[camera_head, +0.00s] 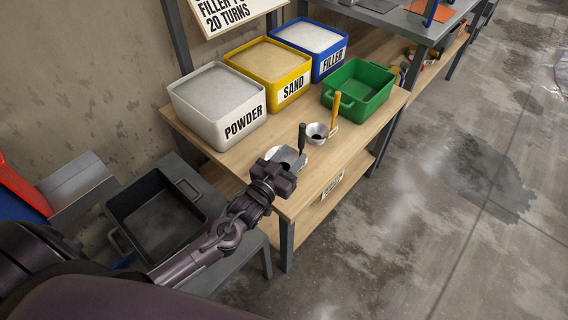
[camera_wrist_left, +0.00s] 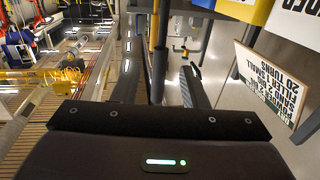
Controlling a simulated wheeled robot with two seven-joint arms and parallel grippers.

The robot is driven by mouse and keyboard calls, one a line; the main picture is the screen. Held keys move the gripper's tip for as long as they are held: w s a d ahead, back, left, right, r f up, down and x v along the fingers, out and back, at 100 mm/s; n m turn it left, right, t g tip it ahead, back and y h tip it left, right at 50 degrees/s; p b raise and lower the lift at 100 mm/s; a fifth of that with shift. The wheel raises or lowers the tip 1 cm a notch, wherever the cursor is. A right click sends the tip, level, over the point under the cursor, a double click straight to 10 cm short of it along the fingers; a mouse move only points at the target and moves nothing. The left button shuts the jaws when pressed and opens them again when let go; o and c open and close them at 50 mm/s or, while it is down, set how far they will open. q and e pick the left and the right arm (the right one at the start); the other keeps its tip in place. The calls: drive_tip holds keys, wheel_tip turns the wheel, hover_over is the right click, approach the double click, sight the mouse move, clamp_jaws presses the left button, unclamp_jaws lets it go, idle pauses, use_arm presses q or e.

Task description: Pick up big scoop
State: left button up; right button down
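The scoop with the black handle (camera_head: 302,138), likely the big scoop, stands near the front end of the wooden table (camera_head: 240,152). Its handle points up; its bowl is partly hidden by my left gripper (camera_head: 289,163). In the left wrist view the dark handle (camera_wrist_left: 159,75) shows between the two fingers of my left gripper (camera_wrist_left: 160,85), with gaps on both sides. The gripper is open. A smaller scoop with a yellow handle (camera_head: 335,106) and a round bowl (camera_head: 317,132) stands just behind. My right gripper is not in view.
White powder (camera_head: 243,124), yellow sand (camera_head: 293,88) and blue filler (camera_head: 333,62) bins line the wall side. A green tub (camera_head: 368,97) stands at the table's far right. A black tray (camera_head: 122,207) sits left of the table. The concrete floor (camera_head: 430,220) is open.

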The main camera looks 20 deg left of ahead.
sight(300, 145)
use_arm(q)
drive_tip(key=w, duration=0.2)
drive_tip(key=w+d, duration=0.1)
drive_tip(key=w, duration=0.2)
drive_tip(key=shift+w+p, duration=0.35)
clamp_jaws()
